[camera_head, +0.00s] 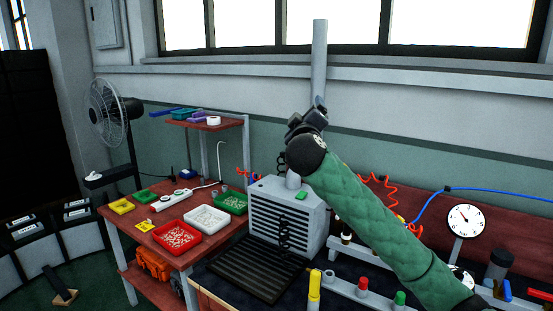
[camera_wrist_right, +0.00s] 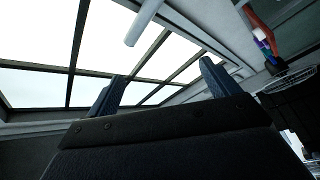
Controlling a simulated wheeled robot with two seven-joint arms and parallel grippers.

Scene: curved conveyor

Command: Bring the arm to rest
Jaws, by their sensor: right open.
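My right arm (camera_head: 375,220), in a green quilted sleeve, reaches up from the lower right of the head view. Its right gripper (camera_head: 318,104) points upward, in front of the wall and overlapping a grey vertical pipe (camera_head: 320,55) in the picture. In the right wrist view the two fingers of the gripper (camera_wrist_right: 162,86) stand wide apart, open, with nothing between them. Behind them are the window panes and the pipe (camera_wrist_right: 143,22). My left gripper is in neither view.
A grey vented machine (camera_head: 287,217) stands below the gripper. Left of it is a red table (camera_head: 160,254) with a red bin (camera_head: 176,252), a white bin (camera_head: 206,222) and a green bin (camera_head: 231,203). A fan (camera_head: 107,108) stands at left. A round gauge (camera_head: 466,220) is at right.

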